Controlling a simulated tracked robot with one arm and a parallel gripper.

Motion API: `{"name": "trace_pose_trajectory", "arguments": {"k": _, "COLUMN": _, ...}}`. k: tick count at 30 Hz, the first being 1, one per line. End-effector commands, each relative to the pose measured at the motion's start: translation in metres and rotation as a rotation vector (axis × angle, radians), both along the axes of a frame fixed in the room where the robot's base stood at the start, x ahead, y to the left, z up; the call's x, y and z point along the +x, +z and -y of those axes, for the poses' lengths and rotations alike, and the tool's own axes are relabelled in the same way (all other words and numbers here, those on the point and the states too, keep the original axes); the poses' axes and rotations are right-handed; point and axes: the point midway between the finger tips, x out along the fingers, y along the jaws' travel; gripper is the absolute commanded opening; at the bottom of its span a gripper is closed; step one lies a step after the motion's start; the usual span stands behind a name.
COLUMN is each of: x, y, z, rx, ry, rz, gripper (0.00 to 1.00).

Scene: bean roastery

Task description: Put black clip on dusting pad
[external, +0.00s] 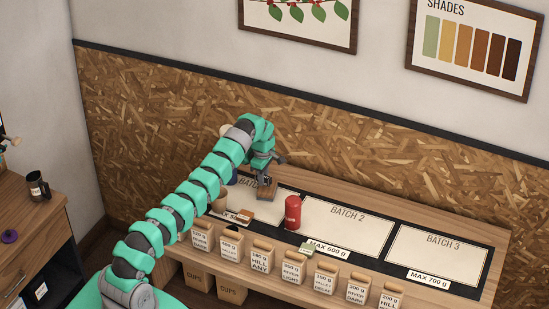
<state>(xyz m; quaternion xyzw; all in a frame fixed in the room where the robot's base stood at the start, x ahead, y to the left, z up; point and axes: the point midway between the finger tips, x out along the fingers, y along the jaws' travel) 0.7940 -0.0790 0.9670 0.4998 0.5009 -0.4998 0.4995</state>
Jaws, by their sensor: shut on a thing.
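My gripper (267,176) is at the end of the green arm, over the back right part of the first batch mat. It is shut on a small dark thing, which looks like the black clip (266,182); the fingers hide most of it. Right below it is a brown block, which looks like the dusting pad (268,193). From this view I cannot tell whether the clip touches the pad.
A red canister (292,213) stands right of my gripper, between the first and second mats. A tan cup (220,202) and an orange-brown block (246,215) are to the left. Several labelled bags (262,255) line the front. The Batch 2 (348,228) and Batch 3 (437,258) mats look clear.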

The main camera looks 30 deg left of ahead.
Motion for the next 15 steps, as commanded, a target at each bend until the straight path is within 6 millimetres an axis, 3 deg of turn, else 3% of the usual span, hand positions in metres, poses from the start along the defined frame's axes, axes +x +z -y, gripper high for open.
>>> {"name": "trace_pose_trajectory", "arguments": {"k": 6, "x": 0.001, "y": 0.003, "z": 0.000, "rx": -0.001, "ry": 0.000, "rz": 0.000, "gripper": 0.00}}
{"name": "trace_pose_trajectory", "arguments": {"k": 15, "x": 0.001, "y": -0.018, "z": 0.000, "rx": -0.001, "ry": -0.001, "rz": 0.000, "gripper": 0.00}}
